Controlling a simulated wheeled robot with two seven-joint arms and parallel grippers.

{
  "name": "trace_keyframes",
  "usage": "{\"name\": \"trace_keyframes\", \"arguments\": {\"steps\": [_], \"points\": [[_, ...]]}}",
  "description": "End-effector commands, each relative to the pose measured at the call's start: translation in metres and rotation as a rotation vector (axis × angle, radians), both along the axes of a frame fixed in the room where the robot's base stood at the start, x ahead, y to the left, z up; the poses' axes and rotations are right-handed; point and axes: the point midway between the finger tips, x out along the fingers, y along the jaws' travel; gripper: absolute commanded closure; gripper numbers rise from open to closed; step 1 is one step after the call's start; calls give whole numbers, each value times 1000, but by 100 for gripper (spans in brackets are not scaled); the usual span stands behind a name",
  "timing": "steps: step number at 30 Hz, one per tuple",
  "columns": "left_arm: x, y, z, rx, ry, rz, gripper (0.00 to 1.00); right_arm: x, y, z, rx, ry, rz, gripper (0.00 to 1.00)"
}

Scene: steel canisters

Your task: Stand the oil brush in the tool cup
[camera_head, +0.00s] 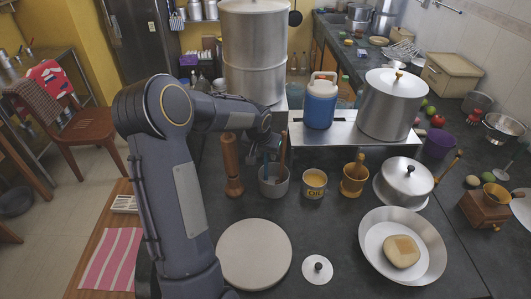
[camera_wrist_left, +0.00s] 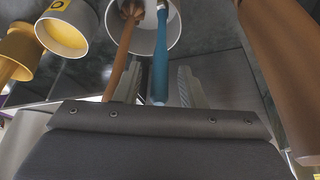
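The tool cup (camera_head: 273,187), a grey cylinder, stands upright on the dark counter. A blue-handled tool (camera_head: 265,168), which looks like the oil brush, stands in it beside a brown wooden handle (camera_head: 283,155). In the left wrist view the blue handle (camera_wrist_left: 160,55) runs out of the cup (camera_wrist_left: 174,28) and up between the fingers of my left gripper (camera_wrist_left: 158,88). The fingers are apart, with a gap on each side of the handle. In the head view the left gripper (camera_head: 266,143) is above the cup, partly hidden by its wrist. My right gripper is not in view.
A wooden mill (camera_head: 231,165) stands close left of the cup. The oil tin (camera_head: 314,184) and a mortar with pestle (camera_head: 354,178) stand to its right. Behind is a raised steel shelf (camera_head: 330,139) with a blue jug (camera_head: 321,103). A round board (camera_head: 254,254) lies in front.

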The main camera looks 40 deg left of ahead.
Motion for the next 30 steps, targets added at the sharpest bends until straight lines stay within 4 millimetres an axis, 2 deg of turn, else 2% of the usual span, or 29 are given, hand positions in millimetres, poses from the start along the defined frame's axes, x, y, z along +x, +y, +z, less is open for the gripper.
{"name": "trace_keyframes", "arguments": {"steps": [15, 19, 26, 29, 30], "points": [[-36, -11, 92, 2, -5, 0, 64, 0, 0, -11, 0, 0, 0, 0], [-41, -13, 105, 2, -3, 0, 64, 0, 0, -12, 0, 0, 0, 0], [-47, -18, 113, -2, -3, -4, 64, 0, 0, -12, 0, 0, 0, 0], [-61, -34, 121, -14, -12, -21, 64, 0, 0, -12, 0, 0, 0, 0], [-71, -45, 126, -24, -18, -33, 64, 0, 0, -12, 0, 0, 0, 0]]}}
